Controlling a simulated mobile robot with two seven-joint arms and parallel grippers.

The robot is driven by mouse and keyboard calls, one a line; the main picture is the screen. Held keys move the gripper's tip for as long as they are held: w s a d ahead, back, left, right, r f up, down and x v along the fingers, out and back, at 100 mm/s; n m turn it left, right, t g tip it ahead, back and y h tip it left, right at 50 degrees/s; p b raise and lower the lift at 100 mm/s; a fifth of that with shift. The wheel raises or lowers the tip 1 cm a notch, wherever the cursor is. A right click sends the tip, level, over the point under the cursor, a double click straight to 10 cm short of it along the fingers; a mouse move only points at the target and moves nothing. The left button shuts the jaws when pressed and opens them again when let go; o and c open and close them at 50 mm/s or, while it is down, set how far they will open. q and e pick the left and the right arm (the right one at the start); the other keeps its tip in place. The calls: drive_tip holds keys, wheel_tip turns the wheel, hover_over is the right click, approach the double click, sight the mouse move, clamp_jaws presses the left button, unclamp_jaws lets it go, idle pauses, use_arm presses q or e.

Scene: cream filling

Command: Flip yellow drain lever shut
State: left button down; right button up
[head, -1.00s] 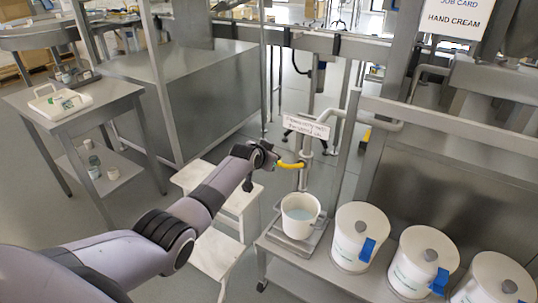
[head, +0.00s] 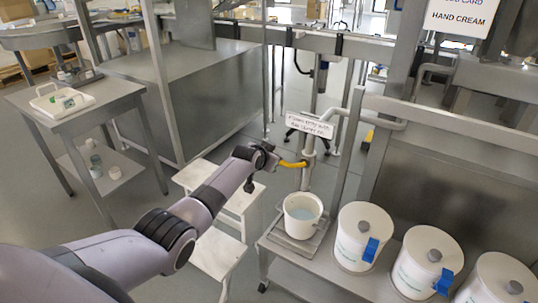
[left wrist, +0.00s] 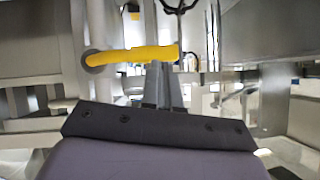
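The yellow drain lever (head: 292,164) sticks out leftward from the vertical pipe, roughly level, under a white label plate (head: 309,126). It also crosses the left wrist view (left wrist: 130,55) sideways, with its round pivot at the left. My left gripper (head: 270,158) is at the lever's free left end. In the left wrist view its two fingers (left wrist: 166,66) are close together, with tips at the lever's free end. Whether they touch it is unclear. A white bucket (head: 302,230) with pale bluish contents stands below the pipe. My right gripper is not in view.
Several white lidded containers with blue tags, one nearest the bucket (head: 360,240), stand on the metal bench to the right. A white step stool (head: 222,255) stands below my left arm. A side table (head: 110,98) with a white device is at the left.

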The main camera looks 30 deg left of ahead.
use_arm(q)
drive_tip(key=r+p+v, duration=0.1)
drive_tip(key=p+v, duration=0.2)
drive_tip(key=v, duration=0.3)
drive_tip(key=w+r+p+v, duration=0.1)
drive_tip(key=p+v, duration=0.3)
drive_tip(key=v, duration=0.2)
drive_tip(key=shift+a+r, duration=0.5)
drive_tip(key=shift+a, duration=0.25)
drive_tip(key=s+d+f+h, duration=0.1)
drive_tip(key=s+d+f, duration=0.3)
drive_tip(key=s+f, duration=0.3)
drive_tip(key=s+d+f+h, duration=0.1)
drive_tip(key=s+d+f, duration=0.2)
drive_tip(key=s+f, duration=0.45)
drive_tip(key=s+d, duration=0.3)
drive_tip(key=s, duration=0.6)
drive_tip(key=s+d+h, duration=0.1)
drive_tip(key=s+d, duration=0.2)
drive_tip(key=s, duration=0.7)
drive_tip(key=shift+d+f+g, duration=0.3)
drive_tip(key=shift+f+g, duration=0.05)
drive_tip(key=shift+g, duration=0.05)
